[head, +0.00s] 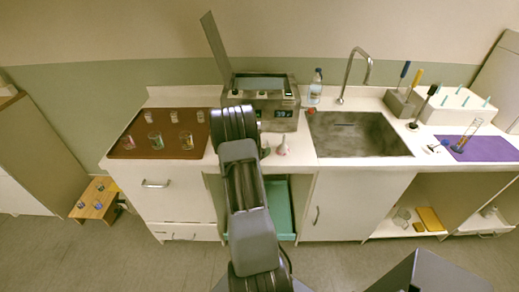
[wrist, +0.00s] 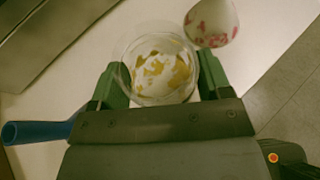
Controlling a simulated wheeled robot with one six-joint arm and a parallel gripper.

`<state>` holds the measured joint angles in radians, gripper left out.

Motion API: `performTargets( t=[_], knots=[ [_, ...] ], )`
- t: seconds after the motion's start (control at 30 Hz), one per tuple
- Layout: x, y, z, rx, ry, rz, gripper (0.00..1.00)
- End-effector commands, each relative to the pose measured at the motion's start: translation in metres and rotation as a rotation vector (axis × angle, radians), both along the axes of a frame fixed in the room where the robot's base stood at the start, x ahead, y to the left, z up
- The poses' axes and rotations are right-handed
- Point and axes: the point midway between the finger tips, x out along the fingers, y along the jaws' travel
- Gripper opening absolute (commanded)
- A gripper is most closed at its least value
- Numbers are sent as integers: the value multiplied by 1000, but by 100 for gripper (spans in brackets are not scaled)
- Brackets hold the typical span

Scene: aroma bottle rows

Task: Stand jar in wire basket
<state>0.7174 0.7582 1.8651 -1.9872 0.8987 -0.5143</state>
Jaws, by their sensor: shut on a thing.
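A clear round glass jar with white and yellow-brown patches inside (wrist: 158,72) sits between the green fingers of my gripper (wrist: 155,88) in the wrist view, seen from above. My gripper is shut on it. Whether its base touches the counter cannot be told. In the head view my arm covers most of the gripper, near the counter's front edge before the steel bath unit (head: 276,121). That unit has its lid raised. I cannot make out a wire basket for sure in either view.
A white flask with pink spots (wrist: 212,20) stands close beyond the held jar to the right; it also shows in the head view (head: 282,147). A brown tray (head: 125,147) with several glass jars lies left. A bottle (head: 316,88) and sink (head: 355,135) are right.

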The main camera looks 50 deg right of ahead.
Motion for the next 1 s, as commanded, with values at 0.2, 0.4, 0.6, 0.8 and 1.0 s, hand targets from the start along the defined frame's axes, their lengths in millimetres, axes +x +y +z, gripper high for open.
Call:
performTargets(
  t=[0.2,0.4,0.6,0.8,1.0],
  knots=[
    [1,0,-10,-2,-1,1,46],
    [0,0,-10,-2,-1,1,46],
    [0,0,-15,-1,-2,0,46],
    [0,0,-13,-1,-1,1,90],
    [0,0,-13,-1,-1,1,97]
  ],
)
